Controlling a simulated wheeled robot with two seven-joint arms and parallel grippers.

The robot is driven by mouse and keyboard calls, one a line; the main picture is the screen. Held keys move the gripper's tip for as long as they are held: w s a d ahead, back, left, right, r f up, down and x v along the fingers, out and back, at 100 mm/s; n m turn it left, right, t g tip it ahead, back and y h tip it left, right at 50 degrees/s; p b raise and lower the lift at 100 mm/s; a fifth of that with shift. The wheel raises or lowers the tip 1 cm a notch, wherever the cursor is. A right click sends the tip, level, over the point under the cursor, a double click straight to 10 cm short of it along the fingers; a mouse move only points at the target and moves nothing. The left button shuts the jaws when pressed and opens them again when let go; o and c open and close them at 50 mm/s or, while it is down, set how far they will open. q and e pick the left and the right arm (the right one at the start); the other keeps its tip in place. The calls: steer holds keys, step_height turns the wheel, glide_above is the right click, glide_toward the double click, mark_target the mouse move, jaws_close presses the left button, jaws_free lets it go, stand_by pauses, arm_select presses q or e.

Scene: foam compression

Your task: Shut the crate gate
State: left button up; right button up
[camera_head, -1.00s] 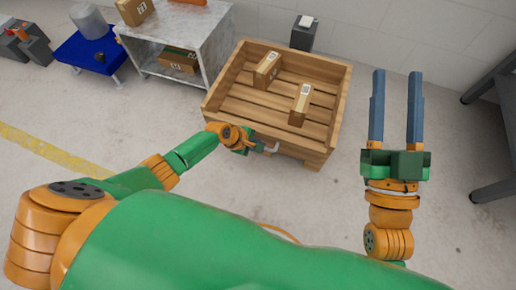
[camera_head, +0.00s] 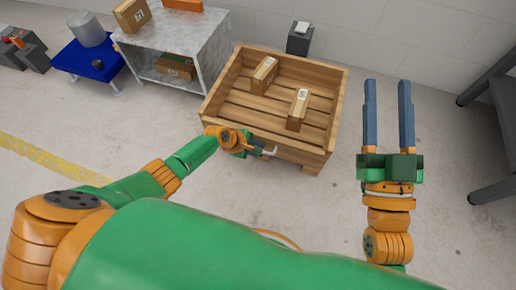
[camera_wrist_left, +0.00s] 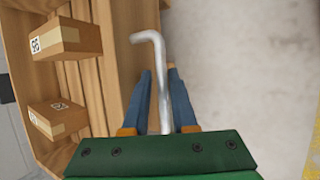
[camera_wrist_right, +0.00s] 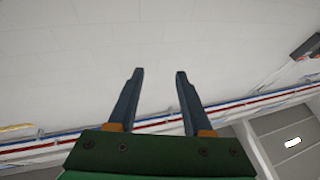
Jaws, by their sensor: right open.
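The wooden crate (camera_head: 340,105) stands on the floor ahead, with its near side facing me. I cannot tell how far its gate (camera_head: 290,150) stands open. A bent grey metal handle (camera_head: 268,152) sticks out at this near side; in the left wrist view the handle (camera_wrist_left: 158,85) runs between the blue fingers. My left gripper (camera_head: 252,148) is at the handle, its fingers (camera_wrist_left: 160,78) close on both sides of the rod and apparently shut on it. Its fingertips are partly hidden by the rod. My right gripper (camera_head: 388,85) is open and empty, right of the crate.
Two cardboard boxes (camera_head: 264,75) (camera_head: 298,108) lie in the crate. A grey shelf (camera_head: 215,45) with boxes and a blue platform (camera_head: 85,60) stand at the left. A dark bin (camera_head: 299,42) is behind the crate, a dark table (camera_head: 490,95) at the right. The floor right of the crate is clear.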

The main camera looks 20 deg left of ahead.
arm_select(q)
steer(key=shift+s+a+r+p, duration=0.25)
steer(key=shift+r+p, duration=0.35)
steer(key=shift+p, duration=0.15)
arm_select(e)
step_height(320, 180, down, 15)
steer(key=d+m+g+h+p, duration=0.1)
steer(key=d+g+h, duration=0.15)
steer(key=g, duration=0.65)
arm_select(q)
steer(key=p+v, duration=0.4)
steer(key=v, duration=0.1)
steer(key=shift+s+a+r, duration=0.1)
steer(key=shift+a+r, duration=0.05)
steer(key=shift+r, duration=0.1)
arm_select(e)
steer(key=s+d+f+g+h, duration=0.3)
steer(key=s+f+g, duration=0.7)
steer(key=s+f, duration=0.3)
steer(key=shift+d+f+m, duration=0.35)
steer(key=shift+f+m, duration=0.05)
steer(key=shift+f, duration=0.1)
